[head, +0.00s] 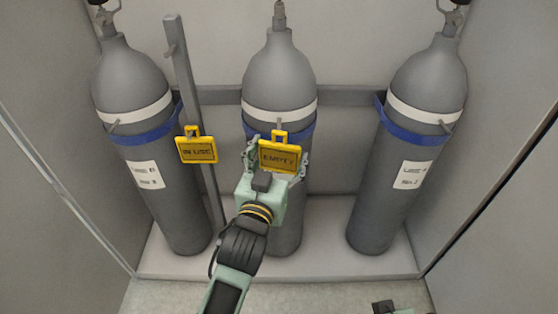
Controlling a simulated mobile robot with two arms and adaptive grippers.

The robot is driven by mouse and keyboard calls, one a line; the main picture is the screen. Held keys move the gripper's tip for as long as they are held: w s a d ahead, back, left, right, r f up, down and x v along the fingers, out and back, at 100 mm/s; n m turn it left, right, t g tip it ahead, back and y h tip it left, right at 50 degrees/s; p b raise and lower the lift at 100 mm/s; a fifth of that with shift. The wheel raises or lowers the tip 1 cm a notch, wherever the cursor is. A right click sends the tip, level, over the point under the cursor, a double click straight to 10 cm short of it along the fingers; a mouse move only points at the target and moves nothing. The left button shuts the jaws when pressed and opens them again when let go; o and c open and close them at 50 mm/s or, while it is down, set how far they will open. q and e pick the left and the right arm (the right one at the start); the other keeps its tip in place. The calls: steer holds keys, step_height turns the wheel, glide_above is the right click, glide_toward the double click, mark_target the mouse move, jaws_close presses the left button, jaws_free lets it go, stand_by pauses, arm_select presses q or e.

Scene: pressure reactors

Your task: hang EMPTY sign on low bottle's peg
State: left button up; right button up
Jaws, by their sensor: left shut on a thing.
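The yellow EMPTY sign (279,158) is held upright in front of the middle grey bottle (279,80), its loop at the top. My left gripper (277,163) is shut on the sign, with a finger at each side edge. The right bottle (428,75) has a similar peg (444,127). The bottle labels are too small to read. A part of my right arm or gripper (388,307) shows at the bottom edge.
A yellow IN USE sign (197,149) hangs in front of the grey post (187,85) between the left and middle bottles. Blue straps ring the bottles. Cabinet walls close both sides. Space between the middle and right bottles is clear.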

arm_select(q)
steer(key=shift+w+f+b, duration=0.15)
steer(key=shift+w+b, duration=0.35)
steer(key=shift+w, duration=0.85)
steer(key=w, duration=0.1)
steer(key=w+f, duration=0.1)
steer(key=w, duration=0.1)
steer(key=shift+w+b, duration=0.15)
steer(key=shift+b, duration=0.15)
arm_select(e)
steer(key=shift+s+r, duration=0.4)
steer(key=shift+r, duration=0.1)
steer(key=shift+d, duration=0.1)
arm_select(q)
steer(key=o, duration=1.2)
arm_select(e)
steer(key=shift+d, duration=0.1)
